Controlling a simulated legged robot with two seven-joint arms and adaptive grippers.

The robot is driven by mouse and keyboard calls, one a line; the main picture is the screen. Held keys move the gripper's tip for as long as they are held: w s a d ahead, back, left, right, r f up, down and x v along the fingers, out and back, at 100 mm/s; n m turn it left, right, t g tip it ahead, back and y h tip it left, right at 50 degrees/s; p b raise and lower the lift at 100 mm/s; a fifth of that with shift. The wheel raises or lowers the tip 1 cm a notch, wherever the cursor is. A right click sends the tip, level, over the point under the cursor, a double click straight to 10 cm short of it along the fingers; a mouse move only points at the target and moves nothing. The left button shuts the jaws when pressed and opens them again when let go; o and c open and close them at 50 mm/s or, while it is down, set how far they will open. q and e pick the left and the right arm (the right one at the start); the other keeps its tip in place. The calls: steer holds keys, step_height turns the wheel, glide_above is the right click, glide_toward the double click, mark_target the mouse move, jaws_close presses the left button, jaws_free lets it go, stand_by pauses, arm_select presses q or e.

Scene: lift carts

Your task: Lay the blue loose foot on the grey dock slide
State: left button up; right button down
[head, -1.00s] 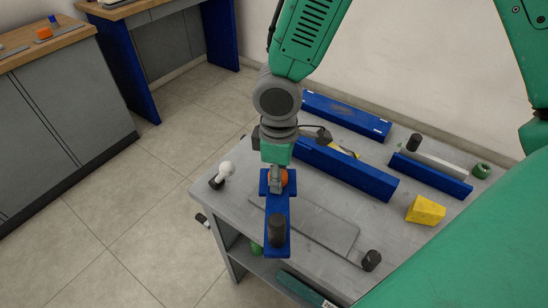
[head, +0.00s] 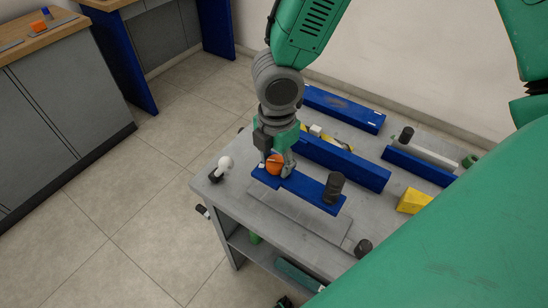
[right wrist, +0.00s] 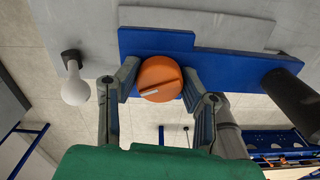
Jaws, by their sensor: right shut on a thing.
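The blue loose foot (head: 305,187) is a flat blue plate with an orange knob (head: 275,164) at one end and a black cylinder (head: 333,187) at the other. My right gripper (head: 277,168) is shut on the orange knob. The wrist view shows its fingers (right wrist: 160,85) on both sides of the knob. The grey dock slide (head: 315,229) is a flat grey plate on the bench. The foot appears above it, roughly along its length, covering part of its far side. I cannot tell the exact gap. My left gripper is not in view.
On the grey bench (head: 205,187) stand a white ball-topped piece (head: 225,165) at left, a black cylinder (head: 363,248) near the slide's right end, a long blue block (head: 345,164) behind and a yellow block (head: 413,201) at right.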

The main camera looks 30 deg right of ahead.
steer(key=f+b, duration=0.1)
steer(key=f, duration=0.1)
steer(key=f+b, duration=0.2)
steer(key=d+f+b, duration=0.1)
steer(key=f, duration=0.1)
steer(key=shift+f+b, duration=0.1)
steer(key=shift+b, duration=0.3)
steer(key=shift+a+f+b, duration=0.35)
steer(key=shift+f+b, duration=0.2)
steer(key=shift+f, duration=0.2)
steer(key=shift+d+f, duration=0.1)
steer(key=shift+d, duration=0.35)
steer(key=shift+a, duration=0.15)
steer(key=shift+a, duration=0.45)
steer(key=shift+d, duration=0.25)
steer(key=shift+s+d+p, duration=0.1)
steer(key=shift+d+p, duration=0.05)
steer(key=shift+p, duration=0.25)
steer(key=shift+f, duration=0.45)
